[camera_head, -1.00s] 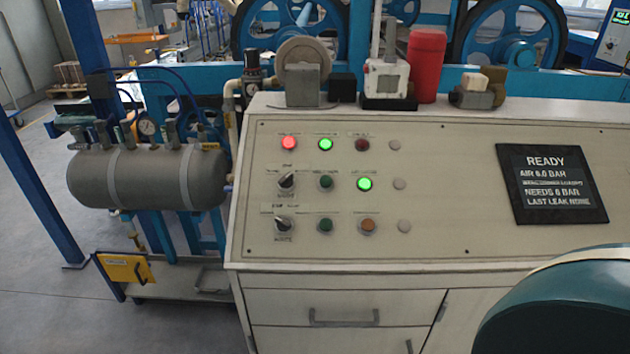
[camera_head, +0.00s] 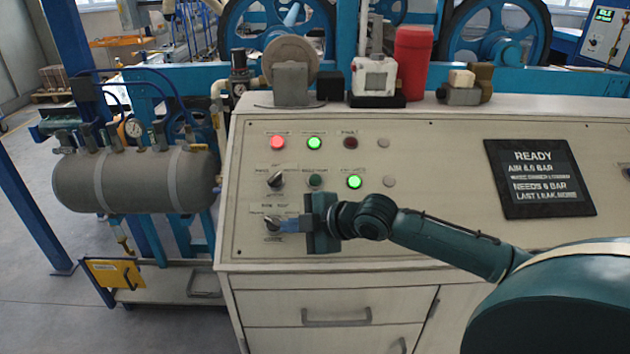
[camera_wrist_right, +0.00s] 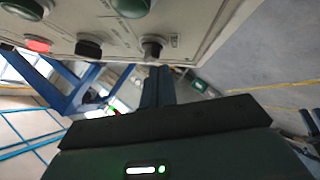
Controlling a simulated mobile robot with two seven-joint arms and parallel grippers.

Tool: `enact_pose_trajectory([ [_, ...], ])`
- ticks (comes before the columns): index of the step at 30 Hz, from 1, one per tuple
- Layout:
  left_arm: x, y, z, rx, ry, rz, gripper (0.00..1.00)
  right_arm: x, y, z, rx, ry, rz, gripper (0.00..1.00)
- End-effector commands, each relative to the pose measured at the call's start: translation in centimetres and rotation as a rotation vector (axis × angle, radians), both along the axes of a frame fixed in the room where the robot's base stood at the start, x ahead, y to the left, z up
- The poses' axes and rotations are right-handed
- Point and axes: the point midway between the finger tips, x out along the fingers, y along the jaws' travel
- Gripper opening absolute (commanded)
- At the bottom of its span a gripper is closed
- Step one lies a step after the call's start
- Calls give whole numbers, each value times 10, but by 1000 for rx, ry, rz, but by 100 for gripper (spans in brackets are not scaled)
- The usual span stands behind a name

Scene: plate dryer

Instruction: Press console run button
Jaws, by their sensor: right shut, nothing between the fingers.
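The console (camera_head: 440,150) has a sloped panel with rows of lamps, buttons and knobs; its small labels are too blurred to tell which is the run button. A dark green button (camera_head: 315,181) is in the middle row, beside a lit green one (camera_head: 354,181). My right gripper (camera_head: 282,226) is shut and empty, pointing left across the bottom row, its tips close to or over the lower selector knob (camera_head: 271,223). It hides the bottom-row buttons. In the right wrist view the closed fingers (camera_wrist_right: 158,72) show just below a black knob (camera_wrist_right: 151,47); contact is unclear.
A black display (camera_head: 541,178) reading READY is on the panel's right. A red cylinder (camera_head: 412,62) and small devices stand on the console's top ledge. A grey tank (camera_head: 135,180) is left of the console. Drawers (camera_head: 320,295) are below the panel.

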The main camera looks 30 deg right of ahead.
Motion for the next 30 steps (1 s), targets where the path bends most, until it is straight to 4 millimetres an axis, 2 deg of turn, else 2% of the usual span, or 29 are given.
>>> enact_pose_trajectory([
  [1, 1, 0, 0, -1, -4, -1, 35, 12, -20, 29, -77, -39, 16, 0],
  [3, 1, 0, 1, -1, -7, -3, 35, 20, -41, 60, -157, -75, 40, 0],
  [6, 1, 0, 2, -1, -9, -4, 35, 25, -64, 95, -242, -111, 57, 0],
  [11, 1, 0, 1, 0, -9, -5, 35, 26, -84, 126, -311, -139, 68, 0],
  [15, 1, -1, 1, 0, -8, -6, 35, 26, -87, 132, -324, -144, 71, 0],
  [23, 0, -1, -1, 0, -6, -6, 35, 26, -87, 132, -321, -144, 71, 0],
  [30, 0, -2, -13, -2, -10, -11, 35, 33, -91, 114, -320, -144, 69, 0],
])
